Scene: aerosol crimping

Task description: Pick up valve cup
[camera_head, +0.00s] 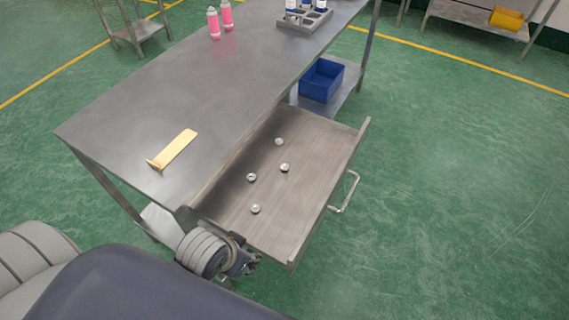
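Several small silver valve cups lie spread out in the open metal drawer. One is near the back (279,141), one in the middle right (285,167), one at the left (251,177) and one nearest me (255,209). My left gripper (246,264) is low at the near end of the drawer, outside its near edge and apart from the cups. It is small and partly hidden by my own arm, so I cannot tell whether its fingers are open. I see nothing held in it. My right gripper is not in view.
The drawer (230,203) extends right from the metal table (190,95). A gold bracket (174,149) lies on the tabletop. Pink cans (213,22) and a grey holder with bottles (304,20) stand farther back. A blue bin (322,80) sits on the lower shelf. Floor to the right is clear.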

